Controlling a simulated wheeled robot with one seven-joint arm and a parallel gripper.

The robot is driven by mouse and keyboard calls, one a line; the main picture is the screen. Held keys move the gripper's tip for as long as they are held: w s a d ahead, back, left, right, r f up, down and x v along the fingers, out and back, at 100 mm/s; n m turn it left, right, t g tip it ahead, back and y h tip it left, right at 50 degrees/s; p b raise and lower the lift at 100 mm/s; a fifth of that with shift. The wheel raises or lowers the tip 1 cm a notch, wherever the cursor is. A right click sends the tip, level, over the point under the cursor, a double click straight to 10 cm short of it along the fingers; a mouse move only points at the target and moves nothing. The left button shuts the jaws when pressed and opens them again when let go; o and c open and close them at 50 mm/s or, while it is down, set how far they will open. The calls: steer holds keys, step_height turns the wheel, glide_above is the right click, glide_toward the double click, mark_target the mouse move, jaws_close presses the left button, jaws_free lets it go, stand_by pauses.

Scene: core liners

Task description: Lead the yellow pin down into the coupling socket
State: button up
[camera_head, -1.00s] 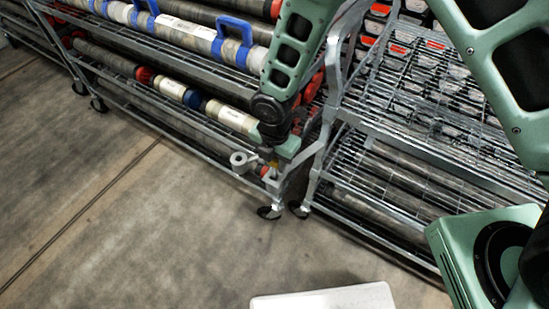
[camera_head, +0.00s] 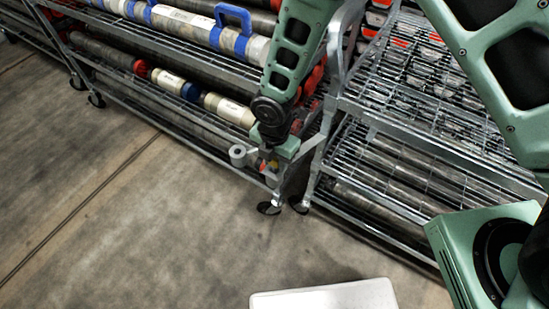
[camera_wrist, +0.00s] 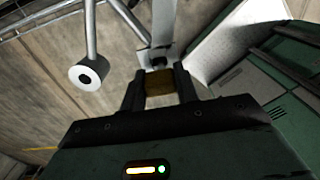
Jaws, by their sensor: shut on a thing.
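In the wrist view the yellow pin (camera_wrist: 159,82), dull yellow-brown here, sits between the two dark fingers of my gripper (camera_wrist: 160,90), which is shut on it. Just beyond the pin is a grey metal plate with a dark opening (camera_wrist: 157,61); I cannot tell whether the pin's lower end touches or enters it. To the left is a grey round tube end with a dark hole (camera_wrist: 85,75); it stands apart from the pin. In the head view my gripper (camera_head: 273,158) is low at the rack's near corner, beside that tube end (camera_head: 238,154).
A rack with long tubes (camera_head: 165,90) stands on the left, and a wire-shelf cart (camera_head: 420,155) on the right. Their legs and casters (camera_head: 268,208) are close below my gripper.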

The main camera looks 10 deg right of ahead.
stand_by(0.4)
steer(key=o, duration=1.1)
step_height(320, 180, up, 17)
steer(key=shift+r+p, duration=0.15)
steer(key=shift+p, duration=0.3)
